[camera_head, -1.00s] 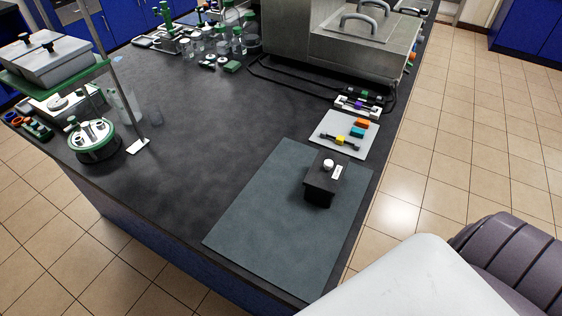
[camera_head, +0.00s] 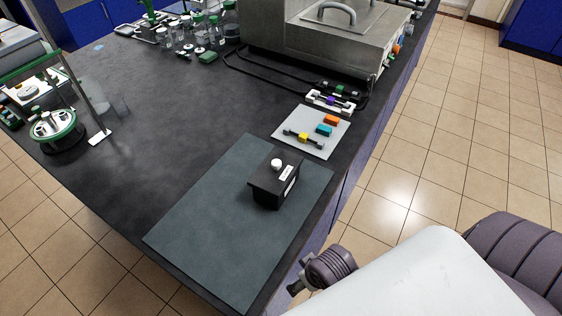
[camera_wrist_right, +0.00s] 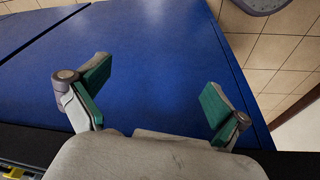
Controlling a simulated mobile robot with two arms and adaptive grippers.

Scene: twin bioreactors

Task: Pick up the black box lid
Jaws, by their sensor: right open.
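The black box (camera_head: 266,192) stands upright on the grey-green mat (camera_head: 205,235) near the right edge of the bench. Its black lid (camera_head: 268,171) is on top, with a white round knob (camera_head: 276,163) and a white label on the side. My right gripper shows in the right wrist view (camera_wrist_right: 158,100), open and empty, with its green-padded fingers wide apart in front of a blue cabinet face. In the head view only part of my right arm shows, at the lower right, off the bench and apart from the box. My left gripper is not in view.
Behind the box lies a light plate (camera_head: 311,140) with small yellow, blue and orange parts. A steel bath (camera_head: 320,45) with a dark hose stands farther back, near several bottles (camera_head: 205,35). A round green-rimmed vessel (camera_head: 55,128) stands at left. The mat's near part is clear.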

